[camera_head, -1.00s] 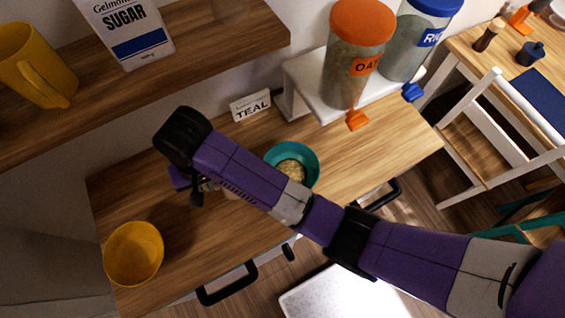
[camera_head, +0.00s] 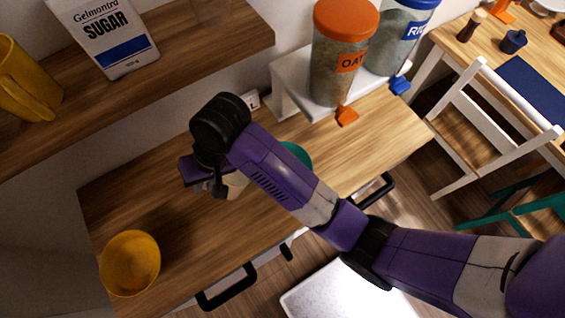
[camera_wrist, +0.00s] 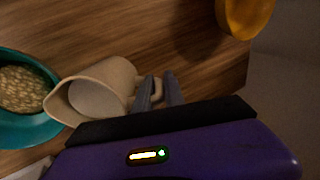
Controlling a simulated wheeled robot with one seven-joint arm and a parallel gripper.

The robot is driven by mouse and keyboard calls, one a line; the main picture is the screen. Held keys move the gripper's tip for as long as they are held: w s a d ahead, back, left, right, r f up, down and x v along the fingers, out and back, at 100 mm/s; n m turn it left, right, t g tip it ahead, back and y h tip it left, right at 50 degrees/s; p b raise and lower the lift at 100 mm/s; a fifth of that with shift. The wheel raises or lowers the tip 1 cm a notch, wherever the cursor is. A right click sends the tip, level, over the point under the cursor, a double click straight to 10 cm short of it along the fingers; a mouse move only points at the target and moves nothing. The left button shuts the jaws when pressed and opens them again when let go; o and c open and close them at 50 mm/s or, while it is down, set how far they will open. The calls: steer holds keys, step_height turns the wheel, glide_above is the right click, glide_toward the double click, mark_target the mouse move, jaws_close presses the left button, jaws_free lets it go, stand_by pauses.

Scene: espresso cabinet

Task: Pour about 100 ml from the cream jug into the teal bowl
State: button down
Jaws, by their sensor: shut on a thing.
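The cream jug (camera_wrist: 98,90) shows in the wrist view, tilted with its wide mouth toward the teal bowl (camera_wrist: 52,128). A pale surface shows inside its mouth. My gripper (camera_wrist: 160,88) is shut on the jug's handle. In the head view the jug (camera_head: 236,185) is mostly hidden behind my arm, and my gripper (camera_head: 218,182) is above the counter. The teal bowl (camera_head: 298,153) is mostly covered by my arm there. In the wrist view the bowl holds oat-like flakes, and the jug's lip is at the bowl's near rim. I see no stream.
A yellow bowl (camera_head: 130,262) stands at the counter's front left. A white riser (camera_head: 290,92) with an oat jar (camera_head: 340,60) and a blue-lidded jar (camera_head: 395,40) stands behind. A shelf (camera_head: 190,50) with a sugar box (camera_head: 105,38) and yellow mug (camera_head: 22,85) overhangs the left.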

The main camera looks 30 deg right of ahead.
steer(key=shift+s+d+r+y, duration=0.1)
steer(key=shift+d+r+y, duration=0.25)
steer(key=shift+r, duration=0.4)
steer(key=shift+s+d+r+y, duration=0.1)
steer(key=shift+d+r+y, duration=0.2)
steer(key=shift+r, duration=0.45)
steer(key=shift+d+r+y, duration=0.15)
steer(key=shift+r+y, duration=0.1)
steer(key=shift+s+d+r+t+y, duration=0.15)
steer(key=shift+d+r+t+y, duration=0.15)
steer(key=shift+d+r+y, duration=0.2)
steer(key=shift+d+r, duration=0.1)
steer(key=shift+d, duration=0.05)
steer(key=shift+s+d+r+t+y, duration=0.2)
steer(key=shift+d+r+t+y, duration=0.1)
steer(key=shift+d+r+y, duration=0.5)
stand_by(0.6)
steer(key=shift+r+y, duration=0.15)
steer(key=shift+y, duration=0.35)
stand_by(0.5)
